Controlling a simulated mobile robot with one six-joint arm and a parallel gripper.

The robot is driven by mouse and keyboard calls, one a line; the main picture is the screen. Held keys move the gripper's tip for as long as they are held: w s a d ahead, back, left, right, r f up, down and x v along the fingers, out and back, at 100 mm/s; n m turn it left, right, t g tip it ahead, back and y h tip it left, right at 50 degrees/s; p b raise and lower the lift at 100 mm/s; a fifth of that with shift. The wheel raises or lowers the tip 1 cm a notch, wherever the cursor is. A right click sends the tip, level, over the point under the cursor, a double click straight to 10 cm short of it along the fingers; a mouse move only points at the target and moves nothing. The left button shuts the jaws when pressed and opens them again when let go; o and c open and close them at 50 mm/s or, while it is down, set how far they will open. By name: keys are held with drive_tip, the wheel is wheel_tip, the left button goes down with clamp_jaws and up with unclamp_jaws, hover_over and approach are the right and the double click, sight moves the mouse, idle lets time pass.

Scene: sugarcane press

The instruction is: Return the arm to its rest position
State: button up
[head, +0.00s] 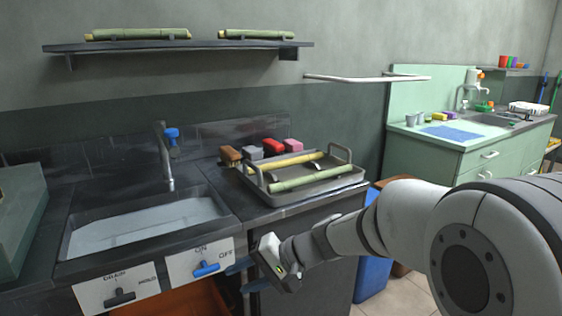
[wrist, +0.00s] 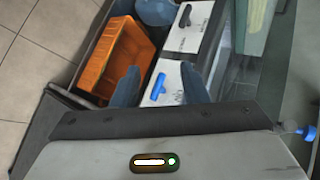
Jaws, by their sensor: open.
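My arm (head: 400,220) reaches in from the right in the head view. My gripper (head: 240,275) is in front of the counter, just right of the ON/OFF panel. Its two dark blue fingers are apart with nothing held; the wrist view also shows my gripper (wrist: 160,88) open. The blue switch handle (head: 206,268) is on the white ON/OFF panel (head: 180,268), left of the fingers. In the wrist view the blue handle (wrist: 158,86) appears between the fingertips, beyond them; I cannot tell the exact gap.
A sink (head: 140,228) with a blue-knobbed tap (head: 170,135) is at left. A black handle (head: 120,296) sits on the DRAIN/HOLD panel. An orange crate (wrist: 118,55) is below. A metal tray (head: 318,183) holds green canes on the counter. A blue bin (head: 372,270) stands near my arm.

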drive_tip(key=s+d+r+h+p, duration=0.3)
drive_tip(key=s+d+r+p, duration=0.1)
drive_tip(key=d+r+p, duration=0.2)
drive_tip(key=s+d+r+n+t+h+p, duration=0.1)
drive_tip(key=s+d+r+h+p, duration=0.3)
drive_tip(key=d+r+p, duration=0.3)
drive_tip(key=s+d+r+h+p, duration=0.4)
drive_tip(key=s+d+r+p, duration=0.2)
drive_tip(key=d, duration=0.4)
drive_tip(key=shift+d+r+t+p, duration=0.15)
drive_tip(key=shift+r+t+p, duration=0.25)
drive_tip(key=shift+p, duration=0.35)
